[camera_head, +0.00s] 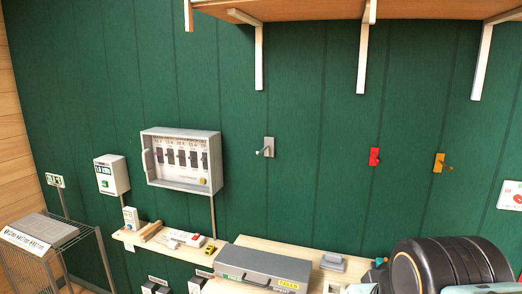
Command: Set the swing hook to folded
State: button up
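Three small hooks are mounted on the green panelled wall. The grey hook (268,147) is on a grey plate near the middle, and its arm sticks out to the left of the plate. The red hook (374,156) is further right, with a small dark peg. The yellow hook (439,162) is furthest right, also with a short dark peg. I cannot tell for sure which is the swing hook, though the grey one has the most protruding arm. My gripper is not clearly seen in this view.
A wooden shelf (290,10) on white brackets overhangs the hooks. A breaker box (182,160) hangs left of the grey hook. A grey case (262,264) lies on the bench below. A large dark ringed rounded body fills the lower right. The wall around the hooks is clear.

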aim_at(266, 147)
jog(key=i+j, duration=0.5)
jog(key=j, duration=0.2)
jog(key=i+j, duration=0.25)
jog(key=i, duration=0.2)
jog(key=l+z, duration=0.05)
